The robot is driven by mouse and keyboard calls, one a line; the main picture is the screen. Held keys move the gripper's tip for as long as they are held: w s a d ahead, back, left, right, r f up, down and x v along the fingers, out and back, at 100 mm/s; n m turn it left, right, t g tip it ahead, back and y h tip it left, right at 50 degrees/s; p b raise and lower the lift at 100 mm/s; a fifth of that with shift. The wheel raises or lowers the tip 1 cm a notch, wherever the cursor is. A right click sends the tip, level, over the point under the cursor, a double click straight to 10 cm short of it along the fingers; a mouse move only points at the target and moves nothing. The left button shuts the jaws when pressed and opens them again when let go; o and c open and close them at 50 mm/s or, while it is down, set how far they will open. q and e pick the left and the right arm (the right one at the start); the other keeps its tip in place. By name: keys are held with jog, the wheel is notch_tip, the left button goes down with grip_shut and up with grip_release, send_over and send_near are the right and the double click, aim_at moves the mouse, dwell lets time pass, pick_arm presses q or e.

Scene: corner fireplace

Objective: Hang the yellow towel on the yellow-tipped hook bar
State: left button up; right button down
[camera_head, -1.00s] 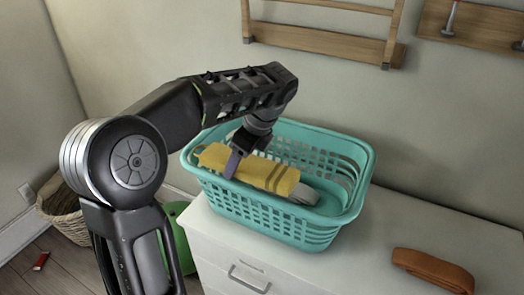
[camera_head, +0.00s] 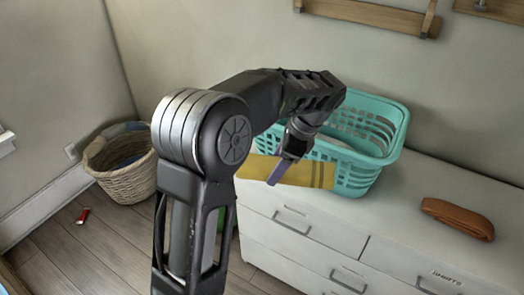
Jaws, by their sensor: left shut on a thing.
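My left gripper (camera_head: 281,170) is shut on the folded yellow towel (camera_head: 316,174), which has darker stripes near its right end. The towel is held in front of the teal laundry basket (camera_head: 356,183), overlapping its front wall and the dresser front in the camera_head view. My arm hides part of the towel and the basket's left side. Wooden wall racks (camera_head: 365,13) are cut off at the top edge, and no yellow hook tips can be made out. My right gripper is not in view.
The basket stands on a white dresser (camera_head: 415,190) with drawers. A brown folded strap-like item (camera_head: 457,218) lies on its right part. A wicker basket (camera_head: 122,165) stands on the floor at left, near a small red object (camera_head: 83,216). Dresser top between basket and strap is clear.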

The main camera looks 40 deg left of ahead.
pick_arm(q)
jog(key=d+f+n, duration=0.1)
jog(key=d+f, duration=0.4)
jog(key=d, duration=0.2)
jog(key=d+f+b, duration=0.1)
jog(key=d+f, duration=0.4)
jog(key=d, duration=0.2)
jog(key=shift+d+f+n+g, duration=0.15)
jog(key=shift+d+n+g, duration=0.15)
jog(key=shift+n, duration=0.1)
jog(key=shift+w, duration=0.1)
